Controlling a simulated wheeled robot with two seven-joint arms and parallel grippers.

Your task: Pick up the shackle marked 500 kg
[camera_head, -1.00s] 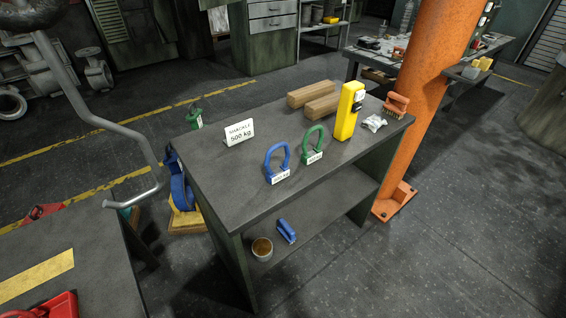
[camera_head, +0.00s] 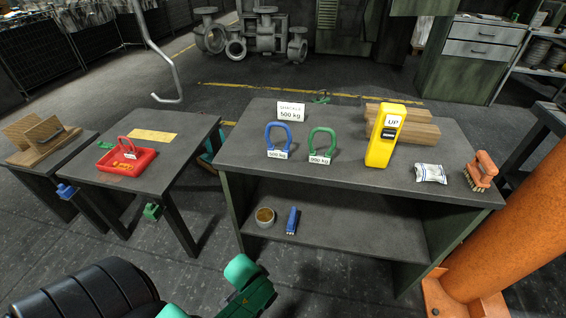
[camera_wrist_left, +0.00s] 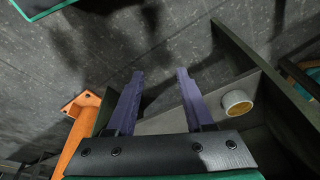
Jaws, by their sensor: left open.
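A blue shackle (camera_head: 278,137) stands upright near the left front of the grey workbench top (camera_head: 350,180). Its small white tag seems to read 500 kg. A green shackle (camera_head: 321,143) stands just to its right, with a similar tag I cannot read surely. A white sign (camera_head: 291,111) behind the blue one reads SHACKLE 500 kg. In the left wrist view my left gripper (camera_wrist_left: 160,74) is open and empty, below bench-top height, facing the floor and lower shelf. Only parts of my arm show at the bottom of the head view. My right gripper is out of view.
A yellow box marked UP (camera_head: 385,136), wooden blocks (camera_head: 420,130), a white packet (camera_head: 431,173) and a brush (camera_head: 481,170) occupy the bench's right. An orange column (camera_head: 510,240) stands at right.

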